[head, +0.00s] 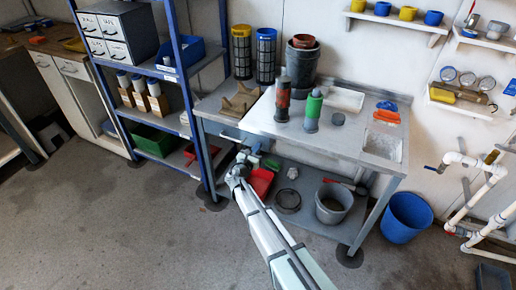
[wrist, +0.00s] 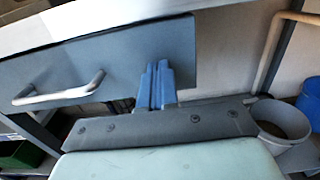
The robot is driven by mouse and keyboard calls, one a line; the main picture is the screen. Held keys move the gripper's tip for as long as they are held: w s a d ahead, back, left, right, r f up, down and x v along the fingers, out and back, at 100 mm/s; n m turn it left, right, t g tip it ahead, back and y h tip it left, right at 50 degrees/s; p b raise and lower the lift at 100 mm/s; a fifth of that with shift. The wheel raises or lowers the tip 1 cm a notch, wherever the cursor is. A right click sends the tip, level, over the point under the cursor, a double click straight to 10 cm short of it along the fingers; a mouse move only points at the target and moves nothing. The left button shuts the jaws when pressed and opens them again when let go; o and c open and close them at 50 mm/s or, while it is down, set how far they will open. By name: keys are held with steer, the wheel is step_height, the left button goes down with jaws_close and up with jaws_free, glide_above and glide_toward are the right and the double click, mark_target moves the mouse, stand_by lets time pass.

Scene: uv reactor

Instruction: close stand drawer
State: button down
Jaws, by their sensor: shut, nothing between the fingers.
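The stand (head: 345,143) is a grey metal table with a lower shelf. Its drawer (head: 228,133) sits under the left part of the top, partly hidden by my arm in the head view. In the wrist view the drawer front (wrist: 120,60) is a flat blue-grey panel with a silver bar handle (wrist: 62,92) at its left. My gripper (wrist: 156,72) has its blue fingers shut and empty, in front of the panel's right part, right of the handle. I cannot tell whether the fingertips touch the panel. In the head view my gripper (head: 245,158) is just below the drawer; how far it stands out is unclear.
A blue-framed shelf rack (head: 187,85) stands close left of the stand. Bottles, a red one (head: 283,100) and a green one (head: 312,110), stand on the top. A grey bucket (head: 332,203) is on the lower shelf. A blue bin (head: 405,217) stands right. The front floor is clear.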

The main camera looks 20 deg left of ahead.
steer(key=s, duration=1.3)
steer(key=shift+s, duration=0.15)
steer(key=s+d+f+m+g+h, duration=0.5)
steer(key=s+d+f+m+g, duration=0.8)
steer(key=s+d+f+m, duration=0.55)
steer(key=s+d+f+m+g+y, duration=0.1)
steer(key=s+d+m+g, duration=0.3)
steer(key=d, duration=0.8)
steer(key=s+d+f+m+g+y, duration=0.2)
steer(key=s+d+f+m+g, duration=0.2)
steer(key=s+d+m, duration=0.3)
steer(key=s+d+f+m+g+y, duration=0.2)
steer(key=s+d+m, duration=0.4)
steer(key=d, duration=1.2)
steer(key=shift+s+f+g, duration=0.45)
steer(key=shift+s+g, duration=0.45)
steer(key=shift+s, duration=0.65)
steer(key=shift+m, duration=0.25)
